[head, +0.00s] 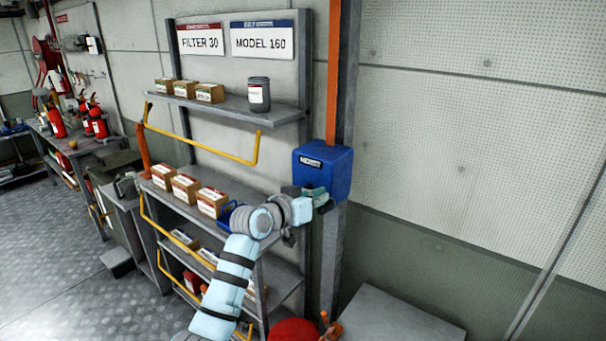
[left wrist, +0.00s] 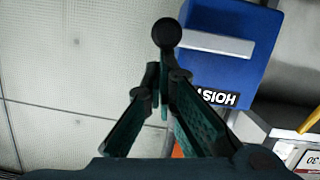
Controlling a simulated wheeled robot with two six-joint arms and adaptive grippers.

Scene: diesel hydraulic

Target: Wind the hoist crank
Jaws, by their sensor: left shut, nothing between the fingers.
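The blue hoist box (head: 326,165) is fixed to an upright post beside the shelving in the head view. In the left wrist view the hoist box (left wrist: 228,75) is at upper right, its HOIST label upside down. A grey crank arm (left wrist: 216,41) crosses its face, with a round black knob (left wrist: 166,32) at the left end. My left gripper (head: 318,195) is at the lower front of the box. In the left wrist view its fingers (left wrist: 162,78) are together and empty, just below the knob in the picture; whether they touch it I cannot tell. My right gripper is out of view.
Shelving left of the hoist holds small boxes (head: 213,201) and a grey canister (head: 258,95). Yellow rails (head: 205,148) run along it. A red round object (head: 294,331) and a grey flat top (head: 395,318) are below. The wall right of the hoist is bare.

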